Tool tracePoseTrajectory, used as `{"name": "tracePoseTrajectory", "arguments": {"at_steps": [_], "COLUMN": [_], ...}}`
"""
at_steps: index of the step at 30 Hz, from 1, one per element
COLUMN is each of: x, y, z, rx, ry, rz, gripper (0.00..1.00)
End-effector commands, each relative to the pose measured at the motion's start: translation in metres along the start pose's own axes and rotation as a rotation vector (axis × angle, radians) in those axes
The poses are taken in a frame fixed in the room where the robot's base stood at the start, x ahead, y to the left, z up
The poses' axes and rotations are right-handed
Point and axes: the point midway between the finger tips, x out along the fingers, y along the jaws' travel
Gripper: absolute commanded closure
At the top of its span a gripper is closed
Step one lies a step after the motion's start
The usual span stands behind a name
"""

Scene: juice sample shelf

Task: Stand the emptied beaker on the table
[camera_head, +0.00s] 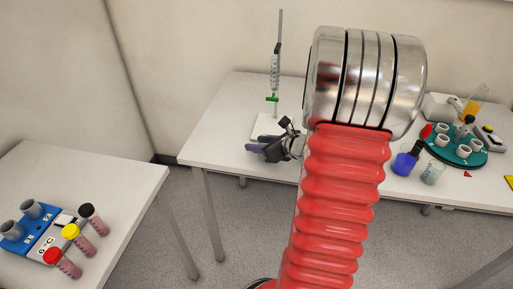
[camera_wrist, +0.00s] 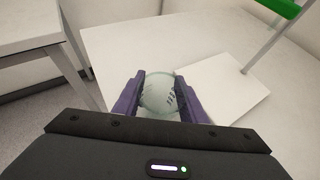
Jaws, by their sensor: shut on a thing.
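A clear glass beaker (camera_wrist: 158,93) with dark printed marks sits between the two purple fingers of my gripper (camera_wrist: 160,86) in the wrist view. The fingers are shut on its sides. It looks empty. The white table top (camera_wrist: 128,42) shows around it, and I cannot tell whether its base touches the table. In the head view my gripper (camera_head: 262,146) is at the front left part of the table (camera_head: 228,118), beside the stand. The beaker cannot be made out there.
A stand with a burette (camera_head: 275,72) and white base (camera_wrist: 225,88) is right beside the beaker. A blue cup (camera_head: 404,163), another glass beaker (camera_head: 433,173) and a green round rack (camera_head: 458,150) are on the right. A side table (camera_head: 110,190) with capped tubes is at left.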

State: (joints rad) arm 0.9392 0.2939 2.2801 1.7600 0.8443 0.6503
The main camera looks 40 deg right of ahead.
Motion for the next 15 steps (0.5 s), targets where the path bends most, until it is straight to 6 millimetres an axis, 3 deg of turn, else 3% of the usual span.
{"name": "tracePoseTrajectory", "arguments": {"at_steps": [4, 15], "x": [0.0062, 0.0075], "y": [0.0002, 0.0002], "z": [-0.0112, -0.0130], "rx": [0.001, 0.000], "ry": [0.000, -0.001], "rz": [0.001, 0.000], "gripper": [0.89, 0.89]}}
